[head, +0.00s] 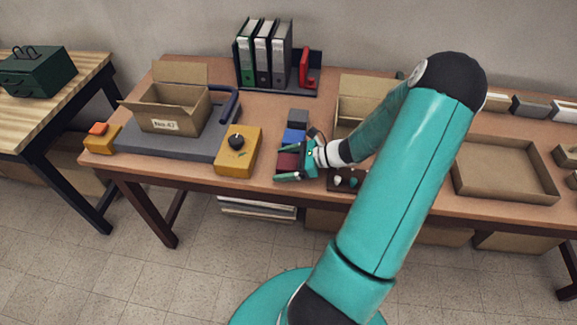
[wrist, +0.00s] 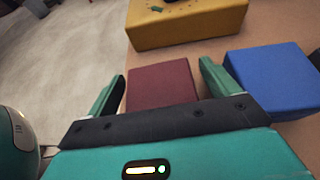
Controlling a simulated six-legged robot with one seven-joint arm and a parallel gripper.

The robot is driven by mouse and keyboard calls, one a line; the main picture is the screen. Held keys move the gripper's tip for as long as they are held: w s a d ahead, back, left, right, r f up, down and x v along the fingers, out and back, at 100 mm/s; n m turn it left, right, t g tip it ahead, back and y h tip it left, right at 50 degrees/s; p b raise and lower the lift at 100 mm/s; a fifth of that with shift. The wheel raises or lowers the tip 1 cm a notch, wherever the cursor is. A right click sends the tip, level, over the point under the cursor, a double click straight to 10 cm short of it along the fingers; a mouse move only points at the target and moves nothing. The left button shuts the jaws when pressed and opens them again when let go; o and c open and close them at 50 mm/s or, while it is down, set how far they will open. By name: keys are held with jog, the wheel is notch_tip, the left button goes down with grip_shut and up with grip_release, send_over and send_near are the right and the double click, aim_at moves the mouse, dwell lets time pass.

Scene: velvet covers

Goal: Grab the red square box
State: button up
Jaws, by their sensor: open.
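The red square box (wrist: 162,84) is dark red and lies on the table between the two fingers of my gripper (wrist: 160,82) in the wrist view. My gripper is open, with one finger on each side of the box; the box's near part is hidden behind the gripper body. In the head view the red box (head: 288,162) shows partly beside my gripper (head: 287,164) near the table's front edge. I cannot tell whether the fingers touch it.
A blue box (wrist: 272,80) lies close beside the right finger in the wrist view. A yellow box (head: 238,152) stands just left of the red box in the head view. A grey box (head: 298,116) lies behind the blue one. An open cardboard box (head: 174,108) stands further left.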

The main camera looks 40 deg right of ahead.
jog(key=shift+w+a+f, duration=0.1)
jog(key=shift+w+a, duration=0.05)
jog(key=c, duration=1.1)
